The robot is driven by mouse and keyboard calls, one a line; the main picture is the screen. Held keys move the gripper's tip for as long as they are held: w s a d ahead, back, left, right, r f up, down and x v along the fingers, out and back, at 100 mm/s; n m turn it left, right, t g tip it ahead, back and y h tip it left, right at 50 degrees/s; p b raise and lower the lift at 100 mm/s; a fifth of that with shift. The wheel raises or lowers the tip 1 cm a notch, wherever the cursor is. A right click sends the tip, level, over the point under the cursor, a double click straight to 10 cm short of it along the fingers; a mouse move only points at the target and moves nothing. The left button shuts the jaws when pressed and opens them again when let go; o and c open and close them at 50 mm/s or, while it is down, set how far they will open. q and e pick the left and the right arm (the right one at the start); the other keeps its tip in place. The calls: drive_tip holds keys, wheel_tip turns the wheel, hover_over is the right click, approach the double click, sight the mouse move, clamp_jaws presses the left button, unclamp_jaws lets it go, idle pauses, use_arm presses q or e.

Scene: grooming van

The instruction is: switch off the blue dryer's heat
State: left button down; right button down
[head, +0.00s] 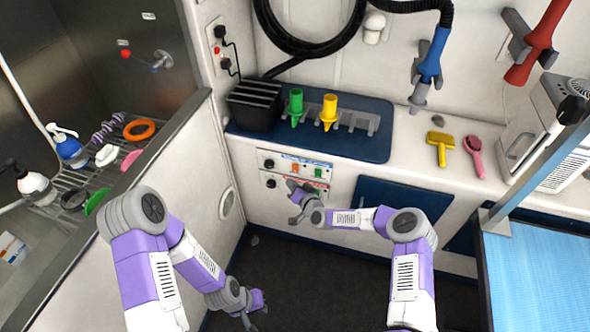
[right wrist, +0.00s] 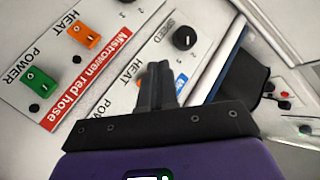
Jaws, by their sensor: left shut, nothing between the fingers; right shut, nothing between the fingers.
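The blue dryer's control panel, with a blue label, is the upper of two panels on the cabinet front (head: 282,165). Its orange heat switch (head: 295,168) shows in the head view; in the right wrist view only an orange sliver (right wrist: 140,83) shows beside my fingers, and its position cannot be told. My right gripper (head: 292,186) is shut and empty in front of the panels, its fingertips (right wrist: 160,68) over the heat area in the wrist view; contact cannot be told. My left gripper (head: 256,301) is shut and empty, low over the floor. The blue dryer nozzle (head: 431,65) hangs on the wall.
The red hose panel (right wrist: 75,68), with orange heat (right wrist: 82,34) and green power (right wrist: 38,81) switches, adjoins the blue one. A speed knob (right wrist: 184,38) sits on the blue panel. The counter above holds green (head: 295,105) and yellow (head: 328,112) nozzles. A blue-topped table (head: 535,275) stands right.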

drive_tip(key=shift+s+a+r+p, duration=0.1)
drive_tip(key=shift+s+a+p, duration=0.1)
drive_tip(key=shift+s+p, duration=0.3)
drive_tip(key=shift+s+a+r+p, duration=0.1)
drive_tip(key=shift+s+a+p, duration=0.1)
drive_tip(key=shift+s, duration=0.45)
drive_tip(key=s+d+f+n+g+p, duration=0.15)
drive_tip(key=s+g, duration=0.25)
drive_tip(key=s, duration=0.5)
drive_tip(key=s+f+g+p, duration=0.1)
drive_tip(key=s+f+g, duration=0.2)
drive_tip(key=s, duration=0.7)
drive_tip(key=s+d+r+g+h, duration=0.1)
drive_tip(key=s+d+g, duration=0.2)
drive_tip(key=s, duration=0.6)
drive_tip(key=s+d+r+m+g+h+p, duration=0.1)
drive_tip(key=s+d, duration=0.4)
drive_tip(key=s, duration=0.5)
drive_tip(key=shift+g+h+p, duration=0.3)
drive_tip(key=shift+g+h, duration=0.3)
drive_tip(key=shift+g, duration=0.3)
drive_tip(key=shift+a+r, duration=0.1)
drive_tip(key=shift+a, duration=0.1)
